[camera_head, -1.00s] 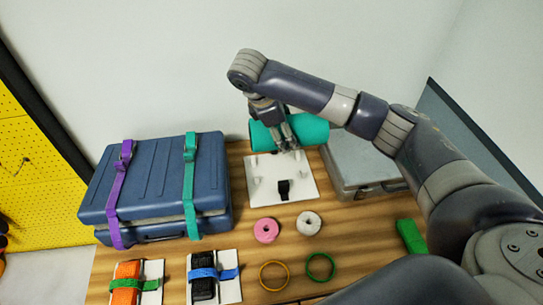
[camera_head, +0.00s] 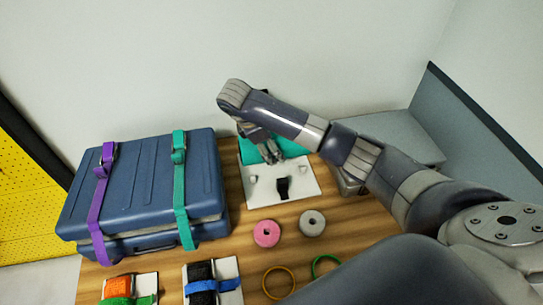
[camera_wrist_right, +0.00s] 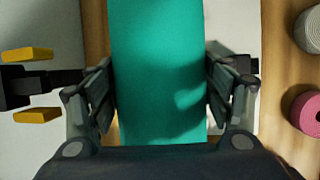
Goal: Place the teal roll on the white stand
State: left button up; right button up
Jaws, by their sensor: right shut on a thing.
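The teal roll (camera_head: 291,148) lies sideways at the back part of the white stand (camera_head: 302,186), partly hidden by my right gripper. My right gripper (camera_head: 271,156) points down and is shut on the roll. In the right wrist view, one finger is on each side of the roll (camera_wrist_right: 158,65). The stand is a white plate with small pale posts and a black strap (camera_head: 283,188) at its front. I cannot tell whether the roll touches the stand. My left gripper is not in view.
A blue case (camera_head: 140,190) with purple and teal straps stands left. A grey case (camera_head: 405,135) stands right, partly behind my arm. A pink roll (camera_head: 267,233) and a grey roll (camera_head: 311,223) lie in front of the stand, with orange and green rings nearer.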

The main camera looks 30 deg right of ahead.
jog(key=shift+s+f, duration=0.2)
jog(key=shift+f, duration=0.65)
notch_tip(320, 180, down, 2)
jog(key=shift+w+f, duration=0.1)
jog(key=shift+f, duration=0.35)
jog(key=shift+o, duration=0.2)
jog(key=o, duration=1.2)
jog(key=shift+f, duration=0.1)
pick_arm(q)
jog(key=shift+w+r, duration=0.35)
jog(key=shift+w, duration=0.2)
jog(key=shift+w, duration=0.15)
